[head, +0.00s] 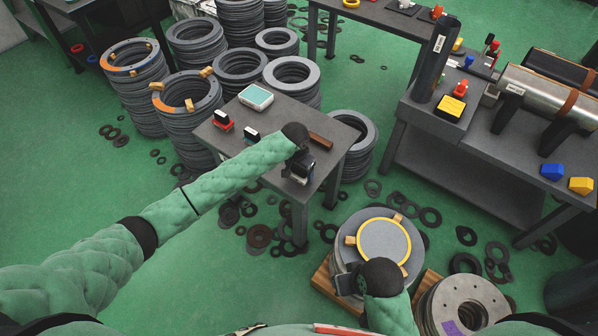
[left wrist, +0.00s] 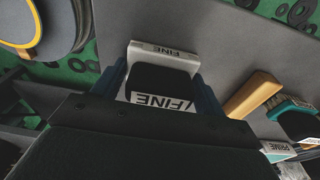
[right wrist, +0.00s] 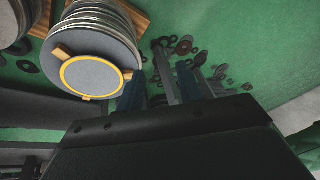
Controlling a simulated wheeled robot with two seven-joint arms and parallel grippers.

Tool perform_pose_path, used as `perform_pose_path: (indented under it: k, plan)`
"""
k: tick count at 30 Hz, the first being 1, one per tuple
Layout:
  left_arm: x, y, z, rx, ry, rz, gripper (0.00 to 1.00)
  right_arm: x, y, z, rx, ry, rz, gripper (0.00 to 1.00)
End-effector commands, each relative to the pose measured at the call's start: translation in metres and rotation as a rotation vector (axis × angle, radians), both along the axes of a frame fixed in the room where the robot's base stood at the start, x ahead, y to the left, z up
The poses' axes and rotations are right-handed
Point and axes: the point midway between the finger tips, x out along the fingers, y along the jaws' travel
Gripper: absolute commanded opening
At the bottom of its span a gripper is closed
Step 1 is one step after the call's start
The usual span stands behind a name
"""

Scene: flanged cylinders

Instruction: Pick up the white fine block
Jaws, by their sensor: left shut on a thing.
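The white fine block (left wrist: 163,57) shows in the left wrist view with a white casing, a dark middle and FINE lettering on its faces. My left gripper (left wrist: 160,78) is shut on it, a finger on each side. In the head view my left gripper (head: 299,172) is over the near right part of the small grey table (head: 262,155), and it mostly hides the block. I cannot tell whether the block touches the tabletop. My right gripper (right wrist: 168,88) is open and empty, fingers apart; in the head view it is beside the disc stack with the yellow ring.
On the small table are a brown bar (head: 320,141), a white-and-teal box (head: 256,96), a red block (head: 223,121) and a green-and-dark block (head: 252,137). Stacks of grey rings (head: 193,95) stand behind it. A workbench (head: 480,135) is at right. Loose rings lie on the floor.

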Motion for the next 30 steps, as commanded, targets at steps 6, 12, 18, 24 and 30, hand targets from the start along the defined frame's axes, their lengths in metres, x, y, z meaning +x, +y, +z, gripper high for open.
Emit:
perform_pose_path:
  k: [6,12,18,24,30]
  plan:
    - [0.000,0.000,0.004,-0.001,-0.001,0.000,0.47,-0.002,-0.001,-0.002,-0.004,0.002,0.004,0.36]
    - [0.001,0.000,0.028,-0.002,-0.002,0.000,0.47,-0.003,0.001,-0.011,0.003,-0.008,0.009,0.36]
    - [0.010,-0.026,0.055,-0.003,-0.003,-0.001,0.47,0.000,0.011,-0.024,0.026,-0.025,0.014,0.36]
    - [0.024,-0.062,0.079,-0.004,-0.002,-0.001,0.47,0.005,0.022,-0.033,0.053,-0.054,0.019,0.36]
    - [0.035,-0.091,0.098,-0.001,0.000,-0.001,0.47,0.011,0.034,-0.037,0.076,-0.084,0.028,0.36]
